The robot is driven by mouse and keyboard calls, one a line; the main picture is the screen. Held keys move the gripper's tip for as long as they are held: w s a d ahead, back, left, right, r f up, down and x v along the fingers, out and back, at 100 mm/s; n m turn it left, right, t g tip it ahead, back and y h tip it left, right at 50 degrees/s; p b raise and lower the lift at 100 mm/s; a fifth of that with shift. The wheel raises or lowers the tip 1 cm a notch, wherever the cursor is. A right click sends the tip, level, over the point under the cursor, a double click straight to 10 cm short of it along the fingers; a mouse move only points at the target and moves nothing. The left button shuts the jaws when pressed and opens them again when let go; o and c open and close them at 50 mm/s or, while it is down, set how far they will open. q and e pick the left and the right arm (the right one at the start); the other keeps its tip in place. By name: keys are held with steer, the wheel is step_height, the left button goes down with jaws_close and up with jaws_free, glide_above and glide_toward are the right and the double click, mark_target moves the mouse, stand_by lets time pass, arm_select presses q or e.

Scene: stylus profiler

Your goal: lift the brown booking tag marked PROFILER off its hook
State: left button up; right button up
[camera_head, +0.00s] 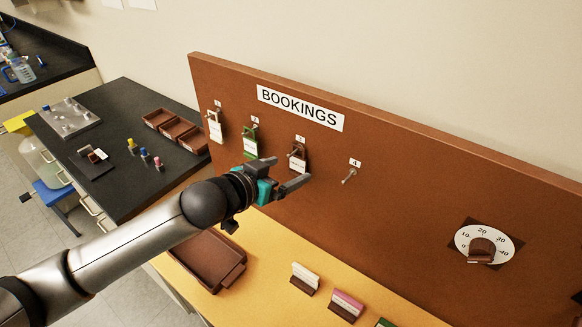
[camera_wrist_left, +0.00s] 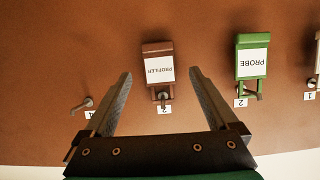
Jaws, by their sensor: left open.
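The brown PROFILER tag (camera_head: 299,153) hangs on the hook under number 3 on the brown BOOKINGS board (camera_head: 400,190). In the left wrist view, which is upside down, the tag (camera_wrist_left: 158,68) hangs by its loop from a metal hook (camera_wrist_left: 163,98). My left gripper (camera_head: 292,171) is in front of the board by this tag. It is open and empty; in the left wrist view its fingers (camera_wrist_left: 160,76) are on either side of the tag, seemingly apart from it. My right gripper is not in view.
A green PROBE tag (camera_wrist_left: 252,62) hangs on the neighbouring hook, and a pale tag (camera_head: 214,126) beyond it. Hook 4 (camera_head: 349,177) is empty. A dial (camera_head: 482,243) is at the right. Below, a brown tray (camera_head: 207,262) and card holders (camera_head: 305,276) are on the yellow bench.

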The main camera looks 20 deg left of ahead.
arm_select(q)
steer(key=shift+x, duration=1.25)
steer(key=shift+c, duration=0.4)
jaws_close()
steer(key=shift+s+r, duration=0.1)
steer(key=shift+r, duration=0.05)
stand_by(0.4)
steer(key=shift+s+a+r+p, duration=0.25)
steer(key=shift+s+r+p, duration=0.25)
steer(key=shift+p, duration=0.4)
steer(key=shift+s+f, duration=0.1)
steer(key=shift+s, duration=0.05)
steer(key=s+a+p, duration=0.2)
steer(key=s+p, duration=0.1)
steer(key=s, duration=0.4)
steer(key=shift+s+a, duration=0.2)
steer(key=shift+a, duration=0.2)
